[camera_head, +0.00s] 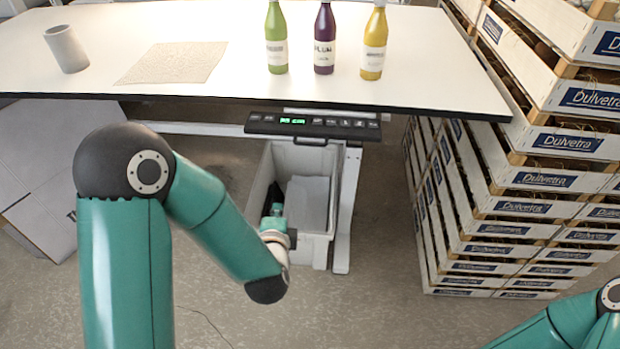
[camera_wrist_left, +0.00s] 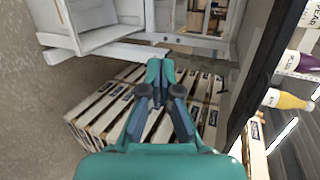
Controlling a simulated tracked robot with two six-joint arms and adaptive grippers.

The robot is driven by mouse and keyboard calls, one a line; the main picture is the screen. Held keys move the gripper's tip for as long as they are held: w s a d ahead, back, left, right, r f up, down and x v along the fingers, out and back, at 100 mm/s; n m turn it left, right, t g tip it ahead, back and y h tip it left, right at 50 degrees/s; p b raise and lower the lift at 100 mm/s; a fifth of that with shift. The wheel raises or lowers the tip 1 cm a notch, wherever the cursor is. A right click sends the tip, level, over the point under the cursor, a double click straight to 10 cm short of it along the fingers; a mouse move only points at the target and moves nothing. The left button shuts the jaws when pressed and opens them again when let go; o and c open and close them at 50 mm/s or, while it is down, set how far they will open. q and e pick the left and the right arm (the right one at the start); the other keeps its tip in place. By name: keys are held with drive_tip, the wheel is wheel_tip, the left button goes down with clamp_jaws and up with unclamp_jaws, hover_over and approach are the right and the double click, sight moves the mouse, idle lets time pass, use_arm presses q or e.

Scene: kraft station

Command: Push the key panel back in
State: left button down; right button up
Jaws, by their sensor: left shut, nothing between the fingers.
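The key panel (camera_head: 313,125) is a dark bar with a lit green display and a row of keys. It sits under the front edge of the table (camera_head: 430,85) and sticks out in front of that edge. My left gripper (camera_head: 274,192) is below the panel, apart from it, in front of the grey bin. In the left wrist view the left gripper (camera_wrist_left: 160,68) has its fingers together with nothing between them. I cannot make out the panel clearly in that view. My right gripper is out of view; only part of that arm shows at the lower right.
Three bottles (camera_head: 324,40), a grey cup (camera_head: 66,49) and a beige mat (camera_head: 174,63) are on the table. A grey bin (camera_head: 318,250) stands below the panel, beside a white table leg (camera_head: 347,210). Stacked crates (camera_head: 540,180) stand at the right.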

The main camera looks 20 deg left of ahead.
use_arm(q)
drive_tip(key=s+d+r+t+b, duration=0.5)
drive_tip(key=d+r+t+b, duration=0.3)
drive_tip(key=b, duration=0.8)
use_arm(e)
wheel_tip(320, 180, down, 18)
use_arm(q)
drive_tip(key=w+a+r+p, duration=0.1)
drive_tip(key=w+p, duration=0.5)
drive_tip(key=p, duration=0.1)
drive_tip(key=w+a+r+g+p, duration=0.1)
drive_tip(key=w+a+r+p, duration=0.1)
drive_tip(key=w+p, duration=0.5)
drive_tip(key=shift+w+r, duration=0.15)
drive_tip(key=shift+r, duration=0.1)
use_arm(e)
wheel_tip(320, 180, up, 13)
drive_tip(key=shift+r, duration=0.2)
use_arm(q)
drive_tip(key=shift+a, duration=0.1)
